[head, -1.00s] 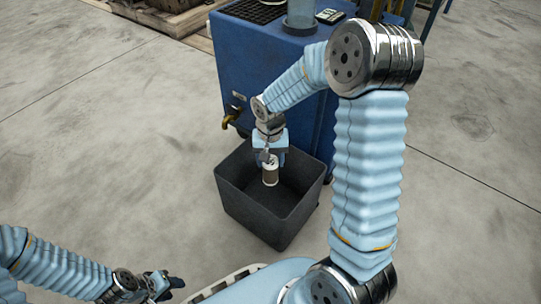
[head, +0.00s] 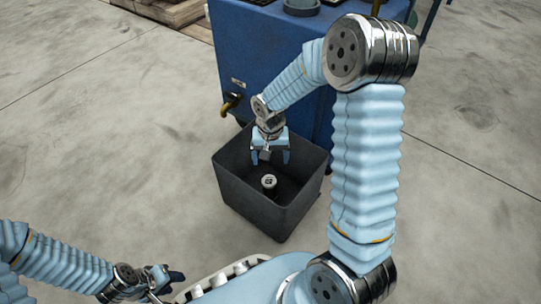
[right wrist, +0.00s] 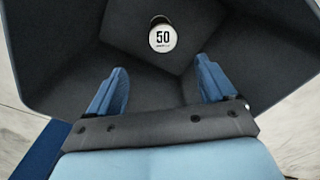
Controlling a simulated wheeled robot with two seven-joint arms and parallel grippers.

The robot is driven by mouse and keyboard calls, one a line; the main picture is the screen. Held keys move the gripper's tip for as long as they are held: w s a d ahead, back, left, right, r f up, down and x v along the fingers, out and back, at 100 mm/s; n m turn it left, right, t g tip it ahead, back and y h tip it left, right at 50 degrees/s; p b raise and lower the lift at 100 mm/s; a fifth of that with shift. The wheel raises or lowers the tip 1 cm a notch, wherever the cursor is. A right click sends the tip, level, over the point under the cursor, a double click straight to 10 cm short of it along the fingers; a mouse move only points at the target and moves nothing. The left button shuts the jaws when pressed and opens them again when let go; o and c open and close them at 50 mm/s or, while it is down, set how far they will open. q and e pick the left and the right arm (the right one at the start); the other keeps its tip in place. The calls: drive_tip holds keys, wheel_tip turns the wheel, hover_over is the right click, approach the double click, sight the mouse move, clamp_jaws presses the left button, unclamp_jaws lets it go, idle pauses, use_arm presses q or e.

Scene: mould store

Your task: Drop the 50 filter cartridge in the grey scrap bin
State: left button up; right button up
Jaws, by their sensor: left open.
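The filter cartridge (head: 269,183) is inside the grey scrap bin (head: 256,212), apart from my gripper. In the right wrist view the white end of the cartridge (right wrist: 163,38) faces the camera and reads 50. The bin's dark inner walls (right wrist: 240,45) surround it there. My right gripper (head: 270,160) is over the bin's opening, fingers spread and empty. Its two blue fingers (right wrist: 163,88) show apart in the right wrist view, with the cartridge beyond them. My left gripper (head: 172,284) is low at the left, open, away from the bin.
A blue cabinet (head: 270,60) with a brass tap (head: 230,103) stands right behind the bin. A wooden pallet (head: 175,12) lies at the top left. The concrete floor (head: 100,130) left of the bin is clear.

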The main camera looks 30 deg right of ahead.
wheel_tip(320, 180, up, 14)
drive_tip(key=p, duration=0.3)
drive_tip(key=shift+p, duration=0.4)
drive_tip(key=shift+f, duration=0.15)
idle(0.5)
